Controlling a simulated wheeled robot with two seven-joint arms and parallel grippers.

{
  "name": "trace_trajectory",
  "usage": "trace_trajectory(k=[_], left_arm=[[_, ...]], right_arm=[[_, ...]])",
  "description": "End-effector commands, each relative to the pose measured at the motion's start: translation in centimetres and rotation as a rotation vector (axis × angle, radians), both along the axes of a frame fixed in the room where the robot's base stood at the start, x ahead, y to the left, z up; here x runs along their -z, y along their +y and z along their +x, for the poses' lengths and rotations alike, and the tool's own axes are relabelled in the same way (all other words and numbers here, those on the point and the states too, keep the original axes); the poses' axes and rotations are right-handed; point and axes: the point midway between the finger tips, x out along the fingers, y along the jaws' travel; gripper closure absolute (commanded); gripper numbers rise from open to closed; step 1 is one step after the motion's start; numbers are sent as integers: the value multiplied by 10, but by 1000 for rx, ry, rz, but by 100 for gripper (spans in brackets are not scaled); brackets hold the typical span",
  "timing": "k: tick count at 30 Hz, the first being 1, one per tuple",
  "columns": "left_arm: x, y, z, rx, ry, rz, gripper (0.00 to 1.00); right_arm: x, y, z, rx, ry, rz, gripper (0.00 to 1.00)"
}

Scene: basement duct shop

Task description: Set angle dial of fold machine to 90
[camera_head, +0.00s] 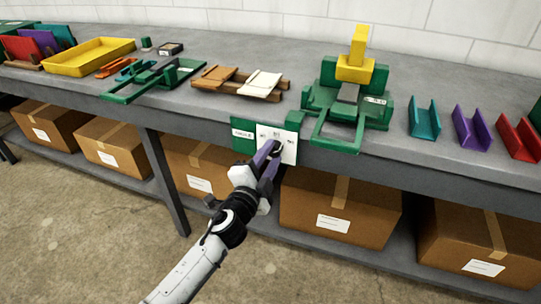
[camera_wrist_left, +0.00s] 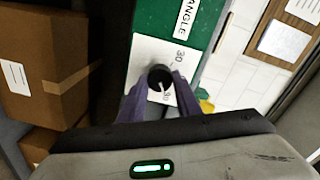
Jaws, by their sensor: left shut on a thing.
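The green fold machine (camera_head: 376,112), with a yellow upright part on top, stands at the bench's front edge. Its green panel (camera_head: 243,135) hangs on the front edge, with a white dial plate (camera_head: 290,144) on it. In the left wrist view, the plate (camera_wrist_left: 146,55) carries a black dial knob (camera_wrist_left: 160,75) with a pale pointer line. A "30" shows above the knob, and the mark below is partly hidden. The word ANGLE is on the green panel (camera_wrist_left: 200,28). My left gripper (camera_head: 274,148) has its purple fingers shut on the knob. My right gripper is out of view.
On the bench are a yellow tray (camera_head: 90,57), a green frame (camera_head: 152,80), wooden stands with sheets (camera_head: 238,82), and coloured channels (camera_head: 424,120) at right. Cardboard boxes (camera_head: 340,206) fill the shelf below. The floor in front is clear.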

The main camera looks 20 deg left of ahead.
Motion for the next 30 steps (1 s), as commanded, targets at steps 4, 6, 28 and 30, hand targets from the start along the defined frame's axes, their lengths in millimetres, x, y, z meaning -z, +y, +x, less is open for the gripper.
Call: trace_trajectory(k=[4, 6, 28, 30], left_arm=[[1, 1, 0, -1, 1, 39, 92], [1, 0, 0, -1, 1, 49, 92], [1, 0, 0, 0, -1, 58, 51], [1, 0, 0, 0, -1, 58, 51]], right_arm=[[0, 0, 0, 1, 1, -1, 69], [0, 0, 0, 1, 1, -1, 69], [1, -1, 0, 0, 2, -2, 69], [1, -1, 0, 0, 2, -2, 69]])
